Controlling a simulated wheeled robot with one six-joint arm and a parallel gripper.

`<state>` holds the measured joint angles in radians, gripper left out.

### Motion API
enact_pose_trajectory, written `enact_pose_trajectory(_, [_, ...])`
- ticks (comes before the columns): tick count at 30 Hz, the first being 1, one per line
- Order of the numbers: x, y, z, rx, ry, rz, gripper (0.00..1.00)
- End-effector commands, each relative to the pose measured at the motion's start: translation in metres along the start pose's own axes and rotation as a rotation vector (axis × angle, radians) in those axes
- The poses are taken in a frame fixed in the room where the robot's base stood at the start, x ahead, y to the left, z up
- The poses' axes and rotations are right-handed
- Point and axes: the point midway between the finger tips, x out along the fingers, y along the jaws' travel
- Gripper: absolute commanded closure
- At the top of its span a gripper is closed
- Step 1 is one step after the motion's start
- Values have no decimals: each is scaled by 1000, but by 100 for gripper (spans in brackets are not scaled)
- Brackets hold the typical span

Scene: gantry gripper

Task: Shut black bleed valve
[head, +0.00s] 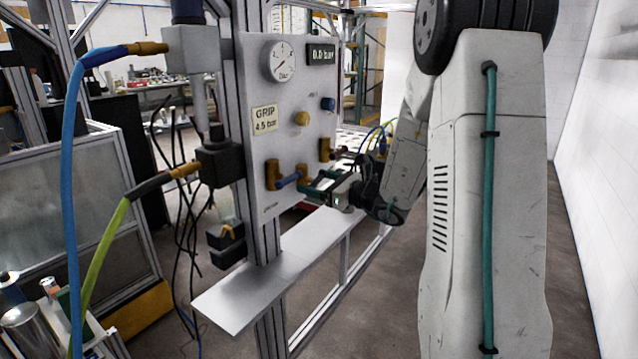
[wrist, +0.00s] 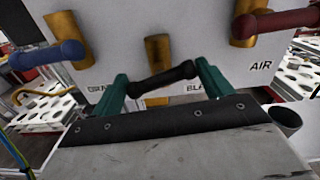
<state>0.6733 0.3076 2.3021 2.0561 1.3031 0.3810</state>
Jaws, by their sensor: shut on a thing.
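The black bleed valve shows in the wrist view as a brass body (wrist: 158,50) with a black handle (wrist: 162,79) in front of it. The handle lies crosswise, its right end slightly higher than its left. My gripper (wrist: 161,84) has one teal finger at each end of this handle and is shut on it. In the head view, my gripper (head: 316,188) is at the lower right of the grey panel (head: 290,125); the black handle cannot be made out there.
A blue-handled valve (wrist: 48,55) is left of the black one and a dark red-handled valve (wrist: 285,20) right, near "AIR". The panel has a gauge (head: 282,61) and a display (head: 321,54) reading 0.0 bar. A metal shelf (head: 270,275) runs below.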

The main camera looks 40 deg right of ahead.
Motion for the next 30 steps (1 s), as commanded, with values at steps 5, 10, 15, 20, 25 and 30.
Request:
enact_pose_trajectory(5, [0, -1, 0, 176, 0, -2, 44])
enact_pose_trajectory(10, [-1, -1, 0, 284, 0, -2, 44])
enact_pose_trajectory(15, [-1, -1, 0, 298, 0, -2, 44])
enact_pose_trajectory(20, [-1, -1, 0, 298, 0, -3, 16])
enact_pose_trajectory(25, [0, 0, 0, 297, 0, -1, 11])
enact_pose_trajectory(30, [-2, 0, 0, 296, 0, -1, 11])
